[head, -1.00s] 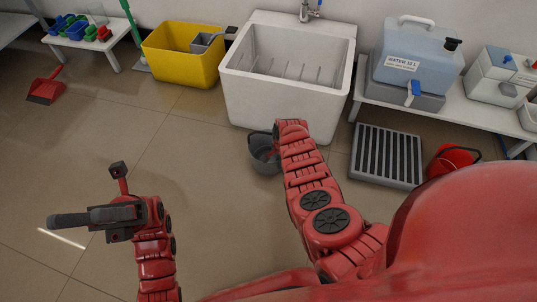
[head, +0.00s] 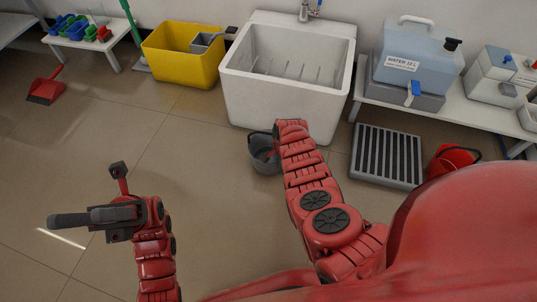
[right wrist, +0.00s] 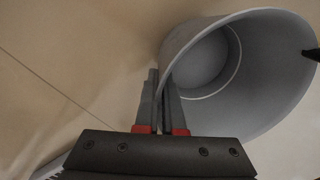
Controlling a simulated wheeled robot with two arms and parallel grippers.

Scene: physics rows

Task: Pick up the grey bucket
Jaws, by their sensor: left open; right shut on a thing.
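The grey bucket (head: 262,157) is in front of the white sink, partly hidden by my right forearm in the head view. In the right wrist view the bucket (right wrist: 265,75) shows its open mouth and hollow inside. My right gripper (right wrist: 161,85) is shut on the bucket's wall at the rim, one finger inside and one outside. In the head view this gripper is hidden behind my arm. I cannot tell whether the bucket touches the floor. My left gripper (head: 92,195) is open and empty, far to the left of the bucket.
The white sink (head: 245,100) stands just behind the bucket. A yellow tub (head: 165,62) is at its left. A grey grate (head: 387,155) and a red bucket (head: 440,165) lie to the right, before a bench with a water container (head: 415,50).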

